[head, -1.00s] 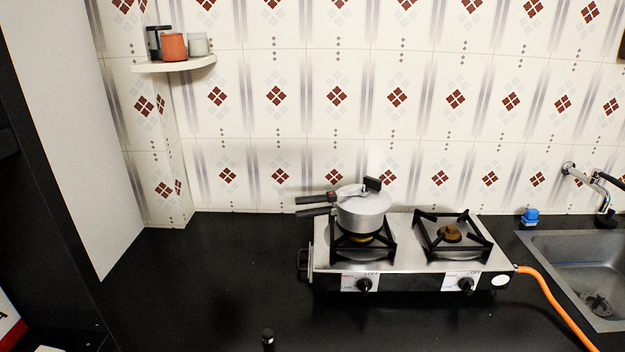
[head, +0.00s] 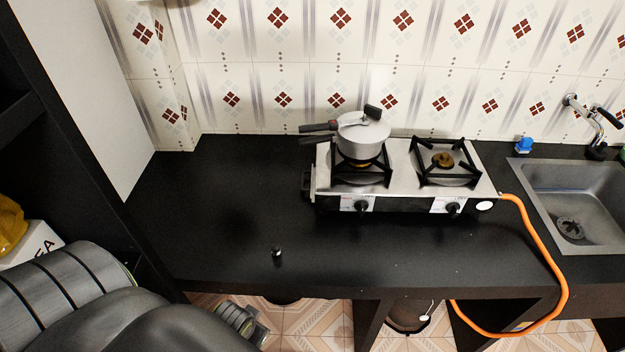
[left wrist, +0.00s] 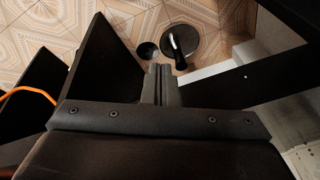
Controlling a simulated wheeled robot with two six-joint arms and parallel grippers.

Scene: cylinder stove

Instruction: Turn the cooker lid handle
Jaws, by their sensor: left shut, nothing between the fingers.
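The silver pressure cooker (head: 364,138) sits on the left burner of the stove (head: 400,160). Its black lid handle (head: 317,127) points left, above and almost in line with the lower black pot handle (head: 314,139). A black knob-like part (head: 372,112) stands up at the lid's right side. My left gripper (left wrist: 161,84) shows in the left wrist view with its fingers together and nothing between them. It is over the floor area, well away from the cooker. In the head view my left arm fills the lower left. My right gripper is in neither view.
The black counter (head: 210,220) is mostly clear left of the stove, with a small black cylinder (head: 277,253) near its front. An orange hose (head: 553,250) hangs right, beside the sink (head: 575,195). A round pan (left wrist: 182,45) shows below in the left wrist view.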

